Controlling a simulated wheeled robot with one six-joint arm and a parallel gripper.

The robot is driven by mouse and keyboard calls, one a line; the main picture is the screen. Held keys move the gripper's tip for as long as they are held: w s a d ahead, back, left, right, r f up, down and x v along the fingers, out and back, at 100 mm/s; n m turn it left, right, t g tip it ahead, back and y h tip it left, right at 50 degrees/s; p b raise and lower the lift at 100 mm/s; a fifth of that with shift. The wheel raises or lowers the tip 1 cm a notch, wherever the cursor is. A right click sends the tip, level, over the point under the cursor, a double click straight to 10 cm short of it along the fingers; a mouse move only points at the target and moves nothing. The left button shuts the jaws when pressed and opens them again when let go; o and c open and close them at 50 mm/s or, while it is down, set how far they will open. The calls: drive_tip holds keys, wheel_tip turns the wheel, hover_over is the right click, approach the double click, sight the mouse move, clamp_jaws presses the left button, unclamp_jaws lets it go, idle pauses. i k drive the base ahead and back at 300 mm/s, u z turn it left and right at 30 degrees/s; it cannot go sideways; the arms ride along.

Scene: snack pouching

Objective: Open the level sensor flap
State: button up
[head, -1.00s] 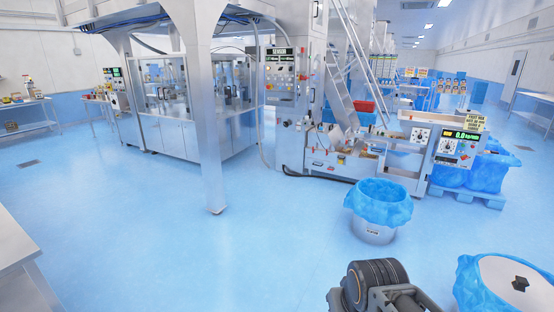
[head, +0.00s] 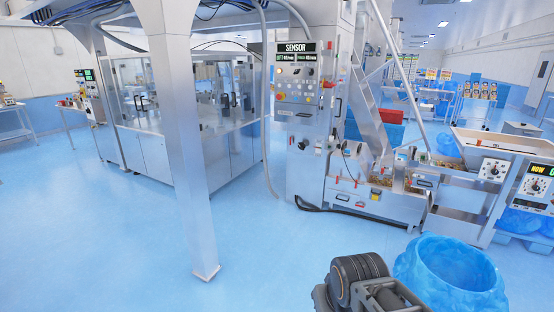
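A tall steel cabinet (head: 308,185) stands ahead, right of the picture's middle. A dark handle (head: 338,107) with red ends is on the cabinet's right side. A small round dark fitting (head: 303,144) sits lower on the front. I cannot tell which part is the level sensor flap, or whether it is open or shut. Only part of my arm shows at the bottom edge; my gripper is not in view.
A steel post (head: 182,140) stands on the floor left of the cabinet. A blue-lined bin (head: 450,275) is close at the lower right. A low steel machine (head: 375,200) with a sloping conveyor adjoins the cabinet's right. The blue floor between post and bin is clear.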

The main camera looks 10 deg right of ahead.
sight(375, 195)
drive_tip(key=z, duration=0.25)
drive_tip(key=i, duration=2.55)
drive_tip(key=z, duration=0.9)
drive_tip(key=i, duration=2.2)
drive_tip(key=z, duration=0.8)
drive_tip(key=i, duration=0.3)
drive_tip(key=u, duration=0.15)
